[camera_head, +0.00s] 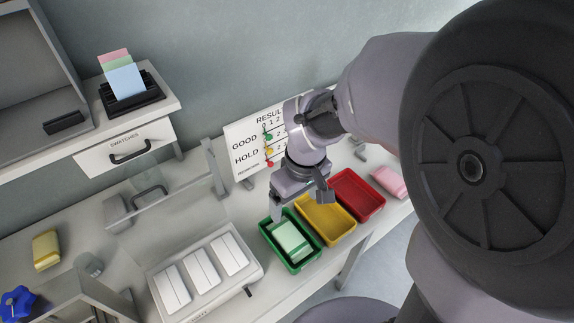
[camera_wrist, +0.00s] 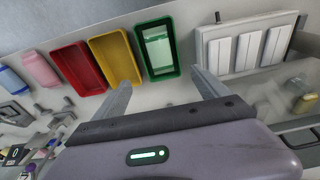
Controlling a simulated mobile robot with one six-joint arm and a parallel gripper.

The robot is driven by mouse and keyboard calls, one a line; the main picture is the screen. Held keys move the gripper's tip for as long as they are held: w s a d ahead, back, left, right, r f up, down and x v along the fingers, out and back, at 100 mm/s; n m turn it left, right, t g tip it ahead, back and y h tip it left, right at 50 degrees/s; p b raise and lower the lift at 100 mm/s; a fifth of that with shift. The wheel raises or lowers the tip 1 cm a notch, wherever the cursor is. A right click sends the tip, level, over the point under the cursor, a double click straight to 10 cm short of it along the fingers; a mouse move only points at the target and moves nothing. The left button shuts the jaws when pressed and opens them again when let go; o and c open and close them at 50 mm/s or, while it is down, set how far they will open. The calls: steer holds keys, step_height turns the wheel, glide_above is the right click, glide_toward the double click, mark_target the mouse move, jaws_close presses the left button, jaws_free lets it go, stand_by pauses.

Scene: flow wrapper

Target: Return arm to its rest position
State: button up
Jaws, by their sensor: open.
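My gripper (camera_head: 296,205) is above the row of trays in the head view, its fingers pointing down near the green tray (camera_head: 262,225). In the wrist view my gripper (camera_wrist: 162,92) has its two fingers spread apart, with nothing between them. A pale green packet (camera_head: 289,238) lies in the green tray, and it also shows in the wrist view (camera_wrist: 158,50). My arm reaches in from the right side of the head view.
A yellow tray (camera_head: 333,234) and a red tray (camera_head: 372,205) stand beside the green one. A results board (camera_head: 245,155) stands behind. A white panelled unit (camera_head: 160,272) is left of the trays. A pink packet (camera_head: 389,182) lies right, a yellow one (camera_head: 46,250) far left.

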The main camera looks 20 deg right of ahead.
steer(key=s+a+r+m+t+y+b, duration=0.1)
steer(key=s+a+r+m+t+b, duration=0.3)
steer(key=s+r+m, duration=0.3)
steer(key=s+m+b, duration=0.1)
steer(key=s, duration=0.2)
steer(key=shift+s+a+r+y, duration=0.25)
steer(key=shift+s+y, duration=0.05)
steer(key=shift+s, duration=0.1)
stand_by(0.5)
